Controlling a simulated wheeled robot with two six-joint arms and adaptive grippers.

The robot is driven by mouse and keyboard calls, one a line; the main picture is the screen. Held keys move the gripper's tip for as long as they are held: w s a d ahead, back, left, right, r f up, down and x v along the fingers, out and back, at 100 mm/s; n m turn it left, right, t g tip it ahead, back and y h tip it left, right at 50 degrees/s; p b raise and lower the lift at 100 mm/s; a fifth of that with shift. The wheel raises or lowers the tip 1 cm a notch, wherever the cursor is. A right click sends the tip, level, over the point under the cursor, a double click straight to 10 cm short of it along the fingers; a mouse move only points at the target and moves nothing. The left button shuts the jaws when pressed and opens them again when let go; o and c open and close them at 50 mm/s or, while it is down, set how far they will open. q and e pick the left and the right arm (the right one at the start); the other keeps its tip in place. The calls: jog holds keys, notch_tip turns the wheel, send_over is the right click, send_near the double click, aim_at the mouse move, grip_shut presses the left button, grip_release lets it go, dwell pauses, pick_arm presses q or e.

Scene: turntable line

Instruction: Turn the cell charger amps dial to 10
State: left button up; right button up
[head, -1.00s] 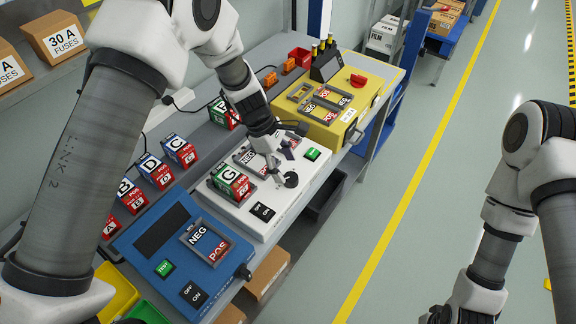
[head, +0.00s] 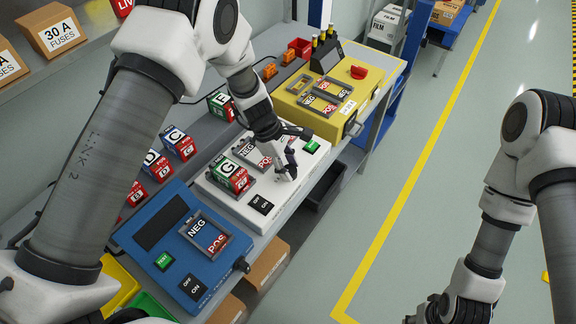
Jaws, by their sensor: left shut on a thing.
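The white cell charger (head: 236,207) stands on the bench between a blue unit and a yellow unit. A cell marked G (head: 232,177) sits in its left bay, and its other bay with NEG and POS labels looks empty. My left gripper (head: 287,173) reaches down onto the charger's right front part and is shut on the dark dial there. The fingers largely hide the dial, and its pointer and scale numbers cannot be read. My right gripper (head: 432,312) is at the bottom edge, over the floor, partly cut off.
The blue unit (head: 150,238) is at the front left, with an empty bay. The yellow unit (head: 325,128) with a red knob (head: 358,72) is behind. Several lettered cells (head: 178,143) line the bench's left side. A green button (head: 311,146) is close to my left gripper.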

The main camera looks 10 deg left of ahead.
pick_arm(q)
jog(key=shift+s+f+m, duration=0.15)
jog(key=shift+f+m, duration=0.05)
jog(key=shift+m, duration=0.3)
jog(key=m+g, duration=0.1)
jog(key=m, duration=0.2)
jog(key=shift+m+g+y, duration=0.3)
jog(key=m+g+y, duration=0.1)
jog(key=m, duration=0.3)
jog(key=shift+d+f+b, duration=0.1)
jog(key=shift+b, duration=0.2)
jog(key=shift+w+m+g+y, duration=0.2)
jog(key=shift+m+g+y, duration=0.3)
jog(key=shift+m, duration=1.1)
jog(key=o, duration=1.1)
jog(key=shift+o, duration=0.2)
jog(key=shift+w, duration=0.1)
